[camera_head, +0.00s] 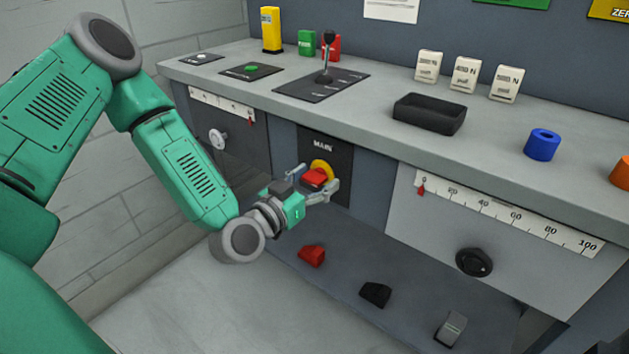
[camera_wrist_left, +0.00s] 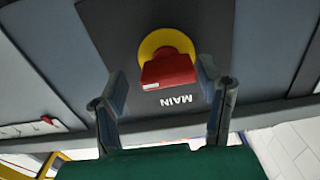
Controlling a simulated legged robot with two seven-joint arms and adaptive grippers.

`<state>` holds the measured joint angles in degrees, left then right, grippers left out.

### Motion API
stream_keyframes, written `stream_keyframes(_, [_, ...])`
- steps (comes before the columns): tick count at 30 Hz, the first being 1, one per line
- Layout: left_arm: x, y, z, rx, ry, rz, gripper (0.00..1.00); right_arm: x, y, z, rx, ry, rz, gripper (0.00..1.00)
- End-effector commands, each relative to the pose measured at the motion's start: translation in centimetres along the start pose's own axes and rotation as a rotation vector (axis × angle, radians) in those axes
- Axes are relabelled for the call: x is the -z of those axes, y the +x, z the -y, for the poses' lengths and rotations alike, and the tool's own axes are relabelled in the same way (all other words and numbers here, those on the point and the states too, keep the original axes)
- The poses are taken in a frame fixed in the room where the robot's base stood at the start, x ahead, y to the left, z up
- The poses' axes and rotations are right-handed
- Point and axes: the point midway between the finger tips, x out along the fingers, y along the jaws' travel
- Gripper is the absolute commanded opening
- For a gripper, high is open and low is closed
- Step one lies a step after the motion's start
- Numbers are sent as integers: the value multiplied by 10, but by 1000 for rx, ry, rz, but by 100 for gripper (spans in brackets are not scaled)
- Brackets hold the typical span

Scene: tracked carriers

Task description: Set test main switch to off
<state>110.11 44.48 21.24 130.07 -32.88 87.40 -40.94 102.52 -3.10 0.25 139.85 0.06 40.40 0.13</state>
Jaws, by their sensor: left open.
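The main switch is a red handle (camera_head: 315,178) on a yellow round base (camera_head: 322,167), set in a dark panel marked MAIN (camera_head: 340,150) on the front of the bench. In the left wrist view the red handle (camera_wrist_left: 168,68) sits before the yellow disc (camera_wrist_left: 165,42), with the MAIN label upside down. My left gripper (camera_head: 316,184) is open, its fingers to either side of the handle. In the wrist view the left gripper (camera_wrist_left: 165,85) shows a gap between each finger and the handle. Which position the switch is in, I cannot tell. My right gripper is not in view.
A bench top (camera_head: 385,140) carries a lever (camera_head: 326,60), a black tray (camera_head: 429,113) and a blue ring (camera_head: 542,145). A slider scale (camera_head: 510,215) and a black knob (camera_head: 474,262) are to the right. Red, black and grey pieces sit on the lower ledge (camera_head: 340,275).

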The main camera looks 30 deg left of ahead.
Motion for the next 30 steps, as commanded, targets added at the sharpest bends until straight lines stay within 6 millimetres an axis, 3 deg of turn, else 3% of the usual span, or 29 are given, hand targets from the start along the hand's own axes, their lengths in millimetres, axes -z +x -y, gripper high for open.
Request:
stream_keyframes(5, [-2,-1,4,3,-3,1,60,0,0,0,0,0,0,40])
stream_keyframes(9, [-2,-1,4,2,-3,1,11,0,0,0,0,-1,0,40])
stream_keyframes(20, [-2,-1,5,7,-34,3,11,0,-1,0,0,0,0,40])
stream_keyframes(30, [-2,-1,5,5,-245,2,11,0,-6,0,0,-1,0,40])
